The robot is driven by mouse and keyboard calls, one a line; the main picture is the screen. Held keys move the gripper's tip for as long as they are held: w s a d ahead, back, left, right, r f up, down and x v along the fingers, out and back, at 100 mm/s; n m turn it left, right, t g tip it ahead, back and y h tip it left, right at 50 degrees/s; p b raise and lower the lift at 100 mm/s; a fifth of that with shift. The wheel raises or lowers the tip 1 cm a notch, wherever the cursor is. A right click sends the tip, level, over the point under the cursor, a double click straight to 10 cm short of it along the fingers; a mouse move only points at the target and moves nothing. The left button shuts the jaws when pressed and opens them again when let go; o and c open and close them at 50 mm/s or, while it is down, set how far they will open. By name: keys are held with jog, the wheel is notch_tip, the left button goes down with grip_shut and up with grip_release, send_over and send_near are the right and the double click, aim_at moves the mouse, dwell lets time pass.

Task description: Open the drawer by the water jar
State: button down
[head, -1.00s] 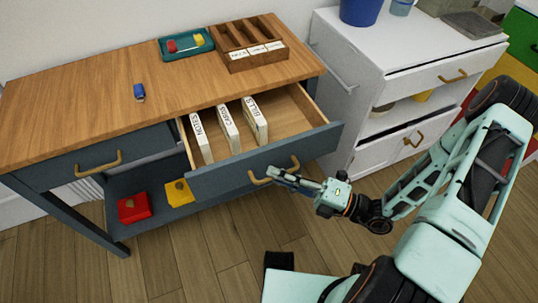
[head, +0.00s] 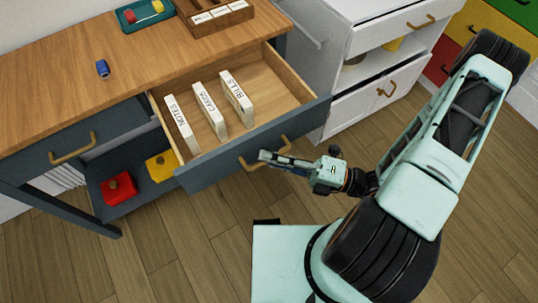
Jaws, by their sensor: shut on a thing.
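The dark blue drawer (head: 215,171) under the wooden desk top stands pulled well out. Three white labelled blocks stand in its left part: NOTES (head: 181,124), CARDS (head: 209,111) and BILLS (head: 237,99). The right part of the drawer is bare. My gripper (head: 266,157) is shut on the drawer's brass handle (head: 243,163) at the front. The fingers cover the middle of the handle. I cannot make out a water jar in the present view.
The desk top (head: 60,110) holds a small blue object (head: 102,69), a teal tray (head: 125,25) and a wooden organizer (head: 190,15). A red box (head: 117,190) and a yellow box (head: 160,166) sit on the lower shelf. A white cabinet (head: 345,105) stands close at the right.

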jog(key=c, duration=2.1)
grip_release()
jog(key=v, duration=1.2)
